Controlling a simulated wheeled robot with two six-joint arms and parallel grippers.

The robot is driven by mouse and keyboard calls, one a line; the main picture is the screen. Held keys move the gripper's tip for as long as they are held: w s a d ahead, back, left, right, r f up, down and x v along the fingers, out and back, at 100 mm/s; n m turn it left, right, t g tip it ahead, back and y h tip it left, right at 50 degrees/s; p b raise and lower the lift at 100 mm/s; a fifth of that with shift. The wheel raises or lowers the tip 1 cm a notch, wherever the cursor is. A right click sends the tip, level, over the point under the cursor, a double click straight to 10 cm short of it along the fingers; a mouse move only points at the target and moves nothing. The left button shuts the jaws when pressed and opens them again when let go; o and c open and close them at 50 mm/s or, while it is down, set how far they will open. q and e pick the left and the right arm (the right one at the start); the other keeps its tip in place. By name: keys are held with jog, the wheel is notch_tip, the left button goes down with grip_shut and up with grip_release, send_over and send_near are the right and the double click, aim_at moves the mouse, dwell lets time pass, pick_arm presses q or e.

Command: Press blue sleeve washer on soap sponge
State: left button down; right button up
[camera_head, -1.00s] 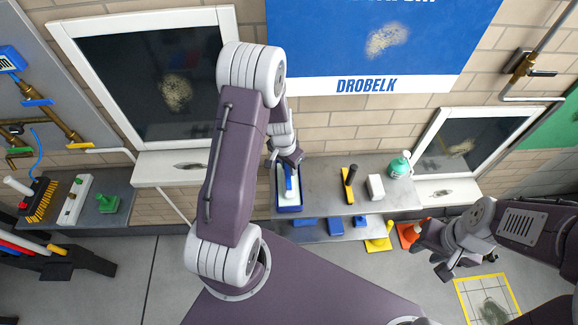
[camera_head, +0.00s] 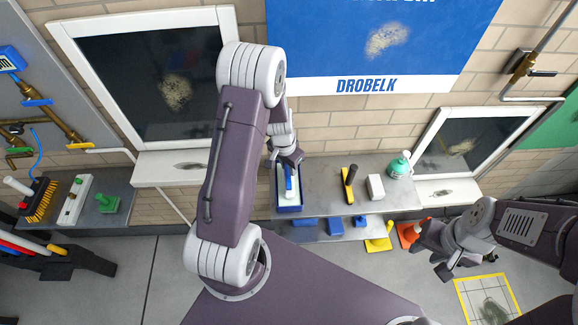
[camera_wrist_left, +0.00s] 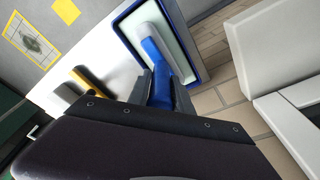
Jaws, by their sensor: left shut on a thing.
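My left gripper (camera_head: 288,160) is shut on the blue handle of the sleeve washer (camera_head: 289,174). In the left wrist view the gripper (camera_wrist_left: 161,92) grips the blue handle, and the washer's pale grey sleeve bar (camera_wrist_left: 153,42) lies over the pad. The soap sponge (camera_wrist_left: 183,55) is a whitish pad inside a blue tray (camera_head: 289,209) on the grey shelf. I cannot tell whether the sleeve touches the pad, as the gripper and handle hide part of it. My right gripper (camera_head: 443,268) is at the far right, away from the shelf; its jaws are unclear.
Right of the tray on the shelf (camera_head: 325,190) are a yellow-and-black squeegee (camera_head: 349,184), a white block (camera_head: 376,187) and a green-white bottle (camera_head: 399,166). Blue items lie on a lower shelf.

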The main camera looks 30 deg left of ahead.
pick_arm(q)
notch_tip(320, 180, up, 7)
jog(key=p, duration=0.5)
jog(key=shift+p, duration=0.4)
